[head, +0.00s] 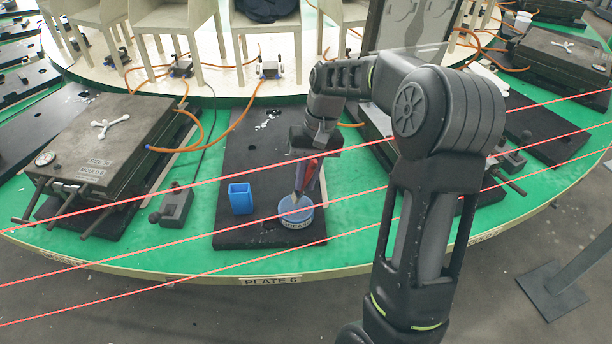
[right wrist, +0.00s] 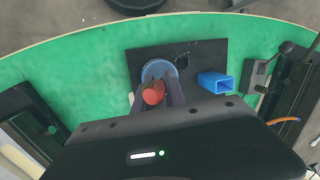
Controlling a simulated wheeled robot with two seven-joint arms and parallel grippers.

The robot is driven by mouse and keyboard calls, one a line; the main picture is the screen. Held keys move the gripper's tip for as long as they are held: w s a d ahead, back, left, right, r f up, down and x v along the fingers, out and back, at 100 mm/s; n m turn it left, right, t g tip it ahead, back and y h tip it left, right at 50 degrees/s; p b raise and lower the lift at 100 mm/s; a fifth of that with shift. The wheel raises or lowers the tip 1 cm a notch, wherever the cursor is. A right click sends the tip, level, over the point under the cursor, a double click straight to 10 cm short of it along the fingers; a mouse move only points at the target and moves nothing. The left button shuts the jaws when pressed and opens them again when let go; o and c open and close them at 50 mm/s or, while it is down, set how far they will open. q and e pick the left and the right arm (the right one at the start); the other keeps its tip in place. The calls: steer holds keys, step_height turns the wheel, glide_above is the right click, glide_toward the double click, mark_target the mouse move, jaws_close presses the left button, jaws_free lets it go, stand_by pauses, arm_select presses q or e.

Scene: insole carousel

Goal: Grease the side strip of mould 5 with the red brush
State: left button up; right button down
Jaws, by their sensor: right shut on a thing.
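My right gripper (head: 311,178) is shut on the red brush (head: 312,172) and holds it above the blue grease tin (head: 296,215). The brush tip points down at the tin's top; I cannot tell whether it touches the grease. In the right wrist view, the red handle end (right wrist: 154,92) shows between the fingers, with the blue tin (right wrist: 159,70) just beyond it. A mould with an open lid (head: 408,30) stands behind my right arm, which hides much of it. I cannot read which mould is number 5. My left gripper is not in view.
A blue open cup (head: 240,198) stands left of the tin on the black plate (head: 228,238). A closed mould (head: 98,142) sits to the left. Orange hoses run behind. Red beam lines cross the front of the green carousel (head: 190,240).

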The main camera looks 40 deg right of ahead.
steer(key=shift+f, duration=0.65)
steer(key=shift+f+b, duration=0.45)
steer(key=shift+b, duration=0.1)
stand_by(0.5)
steer(key=shift+f, duration=0.1)
stand_by(1.2)
steer(key=shift+r+p, duration=2.9)
steer(key=shift+r, duration=0.7)
steer(key=w+a+f+n, duration=0.1)
steer(key=w+a+n, duration=0.1)
steer(key=a, duration=0.7)
steer(key=w+a+f+n+g, duration=0.1)
steer(key=w+a+n, duration=0.2)
steer(key=a, duration=0.6)
steer(key=shift+w, duration=1.25)
